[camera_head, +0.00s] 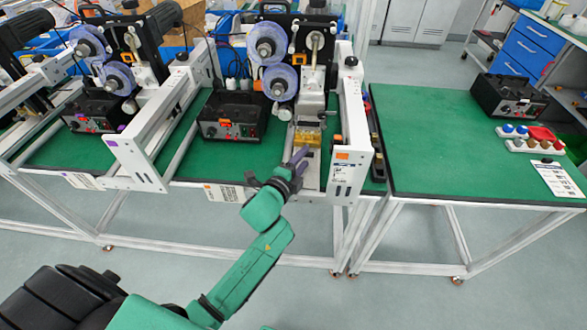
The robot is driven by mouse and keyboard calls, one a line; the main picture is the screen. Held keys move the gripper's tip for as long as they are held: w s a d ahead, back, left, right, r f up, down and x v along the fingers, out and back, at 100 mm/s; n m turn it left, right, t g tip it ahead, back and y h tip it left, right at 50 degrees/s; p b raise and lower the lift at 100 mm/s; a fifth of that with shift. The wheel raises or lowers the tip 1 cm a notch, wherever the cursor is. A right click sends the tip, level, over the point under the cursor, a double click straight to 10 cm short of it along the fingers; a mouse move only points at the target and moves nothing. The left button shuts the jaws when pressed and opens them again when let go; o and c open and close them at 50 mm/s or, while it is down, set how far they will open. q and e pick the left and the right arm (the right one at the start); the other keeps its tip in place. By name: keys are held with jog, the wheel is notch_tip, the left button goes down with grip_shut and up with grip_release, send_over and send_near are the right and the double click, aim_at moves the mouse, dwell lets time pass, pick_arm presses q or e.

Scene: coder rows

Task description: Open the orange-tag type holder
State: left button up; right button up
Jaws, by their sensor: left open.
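The coder with orange tags (342,155) stands on the green bench at the centre, with blue-purple film rolls on its upper part. Its type holder seems to be the small brass-yellow block (307,137) low in the machine, under a grey metal head. Whether the holder is open or shut is too small to tell. My left gripper (300,157) is open, just in front of and below the yellow block. I cannot tell whether it touches it. My right gripper is not in view.
A black control box (232,117) stands left of the type holder. A white side plate (352,125) closes in the right. A similar coder with purple tags (111,143) stands at left. The right bench (440,140) is mostly clear, with a black box (508,97) and coloured knobs at its far side.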

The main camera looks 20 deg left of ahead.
pick_arm(q)
jog(key=b+v, duration=0.1)
jog(key=v, duration=1.3)
jog(key=shift+b, duration=0.35)
jog(key=shift+r, duration=0.1)
